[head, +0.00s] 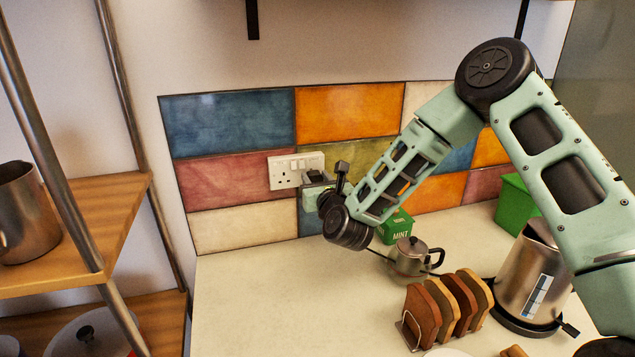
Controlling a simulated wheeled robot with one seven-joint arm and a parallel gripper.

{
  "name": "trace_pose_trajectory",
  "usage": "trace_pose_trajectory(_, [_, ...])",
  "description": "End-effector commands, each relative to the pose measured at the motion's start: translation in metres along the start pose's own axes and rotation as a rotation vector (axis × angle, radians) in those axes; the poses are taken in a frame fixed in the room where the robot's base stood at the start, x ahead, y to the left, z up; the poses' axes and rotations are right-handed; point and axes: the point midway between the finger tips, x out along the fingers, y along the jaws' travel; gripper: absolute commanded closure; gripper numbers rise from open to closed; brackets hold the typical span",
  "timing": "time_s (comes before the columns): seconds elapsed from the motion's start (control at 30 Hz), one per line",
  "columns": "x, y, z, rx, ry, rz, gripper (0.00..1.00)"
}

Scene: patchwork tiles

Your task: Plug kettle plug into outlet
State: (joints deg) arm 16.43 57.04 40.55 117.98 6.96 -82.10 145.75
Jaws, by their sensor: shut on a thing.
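The white double wall outlet (290,169) sits on the tiled wall, left of centre. Its left socket holes and switches show; its right side is partly covered by my gripper. My gripper (316,180) is at the outlet's right side, shut on the kettle plug, which is mostly hidden by the fingers and wrist. I cannot tell whether the plug's pins are inside the socket. The steel kettle (527,278) stands on its dark base at the right of the counter. Part of a dark cord shows near the teapot, below my wrist.
A steel teapot (410,262), a green mint box (396,228) and a rack of toast (424,316) stand on the counter (270,310) below my arm. A green container (514,203) is at back right. Wooden shelves (85,225) stand left. The counter's left part is clear.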

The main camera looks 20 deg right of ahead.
Motion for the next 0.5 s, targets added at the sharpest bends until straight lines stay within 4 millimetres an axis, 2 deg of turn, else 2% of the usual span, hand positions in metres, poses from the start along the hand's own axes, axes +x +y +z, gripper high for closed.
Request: trace_pose_trajectory(0.5, [0.013,0.000,0.000,0.001,-0.001,-0.001,0.89])
